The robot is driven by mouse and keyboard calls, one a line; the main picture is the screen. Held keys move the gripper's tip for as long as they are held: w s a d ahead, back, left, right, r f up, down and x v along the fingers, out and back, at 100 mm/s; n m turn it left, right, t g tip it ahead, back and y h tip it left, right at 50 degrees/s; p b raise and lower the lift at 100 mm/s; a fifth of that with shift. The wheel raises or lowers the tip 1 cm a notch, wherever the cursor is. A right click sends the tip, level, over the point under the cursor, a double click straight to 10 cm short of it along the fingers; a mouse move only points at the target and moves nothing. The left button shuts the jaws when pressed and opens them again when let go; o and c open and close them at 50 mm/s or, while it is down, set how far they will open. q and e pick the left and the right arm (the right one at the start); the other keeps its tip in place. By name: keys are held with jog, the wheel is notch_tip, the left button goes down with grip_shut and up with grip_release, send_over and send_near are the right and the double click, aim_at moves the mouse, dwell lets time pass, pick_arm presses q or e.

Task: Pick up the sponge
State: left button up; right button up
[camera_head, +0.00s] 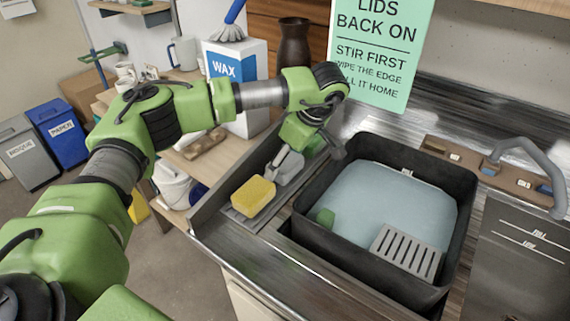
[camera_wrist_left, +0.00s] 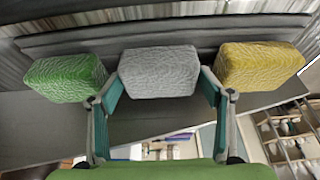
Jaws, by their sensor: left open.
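Three sponges lie in a row on the metal ledge left of the basin. The yellow sponge (camera_head: 253,196) is nearest in the head view, with the grey sponge (camera_head: 287,168) behind it and the green sponge (camera_head: 316,146) farthest, partly covered by my arm. In the left wrist view the green sponge (camera_wrist_left: 66,78) is left, the grey sponge (camera_wrist_left: 158,72) in the middle and the yellow sponge (camera_wrist_left: 259,66) right. My left gripper (camera_wrist_left: 160,88) is open, its fingers on either side of the grey sponge; whether they touch it is unclear. My right gripper is not in view.
A dark basin (camera_head: 453,250) with pale water and a slotted grey plate (camera_head: 406,252) stands right of the sponges. A tap (camera_head: 535,165) is at the far right. A wax box (camera_head: 238,75) and dark vase (camera_head: 294,45) stand behind the arm.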

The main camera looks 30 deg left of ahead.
pick_arm(q)
jog(key=c, duration=0.6)
jog(key=shift+r, duration=0.1)
jog(key=shift+r+b, duration=0.35)
jog(key=shift+r, duration=0.15)
jog(key=s+d+r, duration=0.1)
jog(key=s+r, duration=0.3)
jog(key=s+d+r+b, duration=0.1)
jog(key=s+r, duration=0.3)
jog(key=s, duration=0.1)
jog(key=s+d+r, duration=0.2)
jog(key=s+r, duration=0.2)
jog(key=shift+s+d, duration=0.1)
jog(key=shift+s, duration=0.1)
jog(key=shift+f, duration=0.1)
jog(key=shift+c, duration=0.8)
